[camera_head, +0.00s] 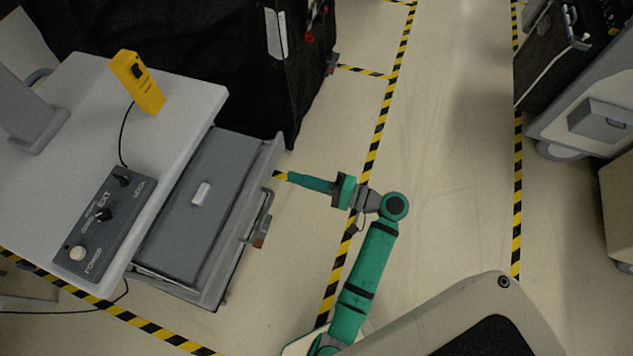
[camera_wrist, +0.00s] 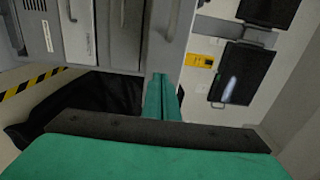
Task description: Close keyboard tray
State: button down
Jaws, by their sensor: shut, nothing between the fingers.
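The keyboard tray (camera_head: 243,232) is a grey drawer pulled out to the right from under a light grey cart top (camera_head: 188,105) in the head view. A grey panel with a small white piece on it lies within the tray. My gripper (camera_head: 291,177) is shut and empty, its green fingers pointing left at the far part of the tray's outer front. The fingertips look close to that front; I cannot tell whether they touch. The wrist view shows the shut fingers (camera_wrist: 161,98) near grey cart surfaces; which of these is the tray is unclear.
A control box (camera_head: 105,222) and a yellow handheld device (camera_head: 137,82) lie on the cart top. A black-covered cart (camera_head: 200,50) stands behind. Other carts stand at the right beyond an open, striped floor lane (camera_head: 455,150). A small red-tipped bracket (camera_head: 261,228) sticks out from the tray front.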

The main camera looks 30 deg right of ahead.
aim_at(271, 170)
jog(key=shift+x, duration=2.35)
jog(key=shift+w, duration=0.1)
